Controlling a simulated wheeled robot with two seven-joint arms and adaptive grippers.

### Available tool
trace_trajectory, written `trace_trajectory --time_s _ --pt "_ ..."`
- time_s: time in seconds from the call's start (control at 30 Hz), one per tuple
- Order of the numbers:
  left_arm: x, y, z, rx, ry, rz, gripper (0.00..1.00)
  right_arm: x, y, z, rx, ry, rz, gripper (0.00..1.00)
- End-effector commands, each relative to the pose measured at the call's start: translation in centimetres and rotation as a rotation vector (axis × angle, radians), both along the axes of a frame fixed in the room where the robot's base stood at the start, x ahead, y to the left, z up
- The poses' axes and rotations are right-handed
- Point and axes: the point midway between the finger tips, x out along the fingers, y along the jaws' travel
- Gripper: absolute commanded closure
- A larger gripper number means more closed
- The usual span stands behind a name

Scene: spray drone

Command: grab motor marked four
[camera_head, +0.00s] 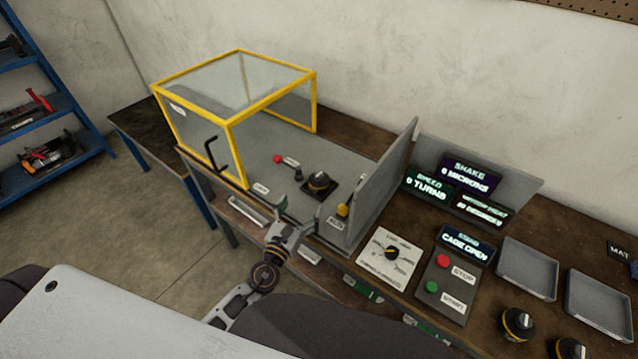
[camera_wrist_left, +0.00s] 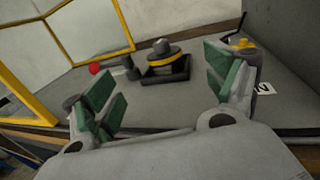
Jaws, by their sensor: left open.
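A dark round motor (camera_head: 319,181) with a yellow band sits in a black square mount on the grey bench plate beside the open cage. It also shows in the left wrist view (camera_wrist_left: 165,60), beyond and between the fingers. Two similar motors, one (camera_head: 517,324) and another (camera_head: 570,349), stand at the lower right of the head view. I cannot read a number on any of them. My left gripper (camera_head: 287,232) is open and empty at the plate's front edge, short of the mounted motor; its green-padded fingers (camera_wrist_left: 165,92) are spread wide. My right gripper is not in view.
A yellow-framed clear cage (camera_head: 238,120) stands at the left. A grey upright panel (camera_head: 385,185) and a small yellow part (camera_head: 343,210) are right of the mount. Stop and start buttons and two grey trays (camera_head: 527,268) lie rightward.

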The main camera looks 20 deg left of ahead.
Motion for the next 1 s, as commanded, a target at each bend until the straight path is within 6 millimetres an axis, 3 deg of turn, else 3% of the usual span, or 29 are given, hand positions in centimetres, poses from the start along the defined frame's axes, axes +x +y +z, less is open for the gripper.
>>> trace_trajectory --time_s 0.37,1.0 --pt "1.2 0.0 0.1 -0.002 -0.001 0.003 0.13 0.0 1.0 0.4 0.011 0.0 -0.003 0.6" --pt "6.5 -0.5 0.2 -0.003 -0.002 0.003 0.13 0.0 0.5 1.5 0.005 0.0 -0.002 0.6"
